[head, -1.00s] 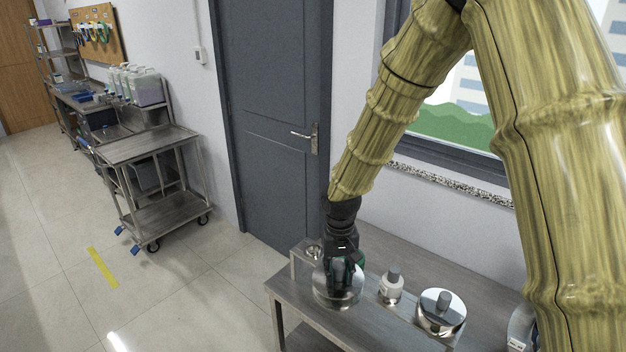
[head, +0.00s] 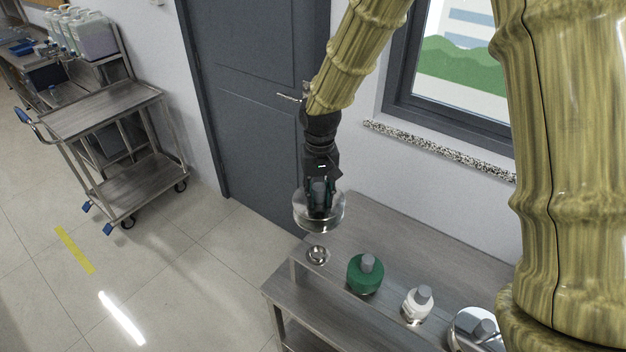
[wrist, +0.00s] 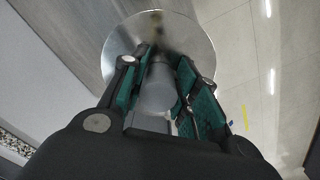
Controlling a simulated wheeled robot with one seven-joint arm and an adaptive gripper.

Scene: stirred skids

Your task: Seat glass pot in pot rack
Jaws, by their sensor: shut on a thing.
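The glass pot (head: 301,212) is a wide, clear round vessel with a grey knob (wrist: 158,90) on top. My gripper (head: 319,200) is shut on that knob and holds the pot in the air, above and slightly behind the near left end of the bench. In the wrist view, the green finger pads lie on both sides of the knob, with the round pot top (wrist: 195,45) beyond. The pot rack (head: 339,269) seems to be the low raised strip on the bench. A small shiny ring or dish (head: 318,255) at its left end holds nothing visible.
The door (head: 245,90) and wall are close behind. A steel cart (head: 105,112) stands left, across open floor.

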